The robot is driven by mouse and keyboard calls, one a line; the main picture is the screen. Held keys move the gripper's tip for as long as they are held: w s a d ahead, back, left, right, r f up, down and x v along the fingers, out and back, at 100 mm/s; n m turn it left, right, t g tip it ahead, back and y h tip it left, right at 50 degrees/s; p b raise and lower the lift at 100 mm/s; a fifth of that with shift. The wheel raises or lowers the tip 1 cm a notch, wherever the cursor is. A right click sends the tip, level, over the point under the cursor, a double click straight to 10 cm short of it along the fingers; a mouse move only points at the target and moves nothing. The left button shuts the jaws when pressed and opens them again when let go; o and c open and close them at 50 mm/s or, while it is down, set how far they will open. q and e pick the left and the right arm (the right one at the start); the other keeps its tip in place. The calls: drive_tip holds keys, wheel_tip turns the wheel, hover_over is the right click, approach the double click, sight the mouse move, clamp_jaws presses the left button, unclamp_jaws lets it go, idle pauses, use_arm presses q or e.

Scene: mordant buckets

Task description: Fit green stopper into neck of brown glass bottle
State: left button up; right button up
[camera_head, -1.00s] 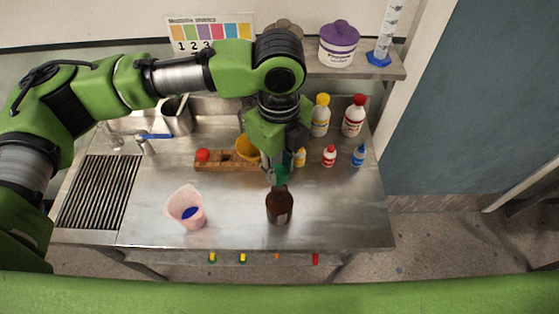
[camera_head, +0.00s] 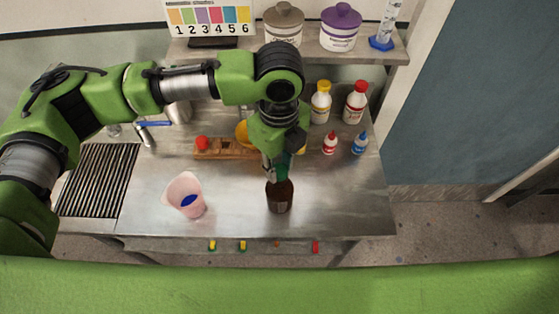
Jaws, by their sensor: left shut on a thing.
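The brown glass bottle (camera_head: 279,198) stands upright on the steel counter, right of the middle. My left gripper (camera_head: 274,174) is directly above it, pointing down, shut on the green stopper (camera_head: 282,166). The stopper is partly hidden by the fingers and sits at the top of the bottle. The neck is hidden behind the fingertips and stopper, so I cannot tell whether the stopper is inside it or just above it. My right gripper is not in view.
A wooden rack (camera_head: 215,149) with a red ball-like piece (camera_head: 202,143) lies behind the bottle. A pink beaker (camera_head: 185,195) stands to the left. Red-capped (camera_head: 330,143) and blue-capped (camera_head: 360,144) small bottles stand back right. The counter right of the brown bottle is clear.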

use_arm(q)
drive_tip(key=o, duration=1)
wheel_tip(320, 180, up, 12)
drive_tip(key=shift+f, duration=0.1)
idle(0.5)
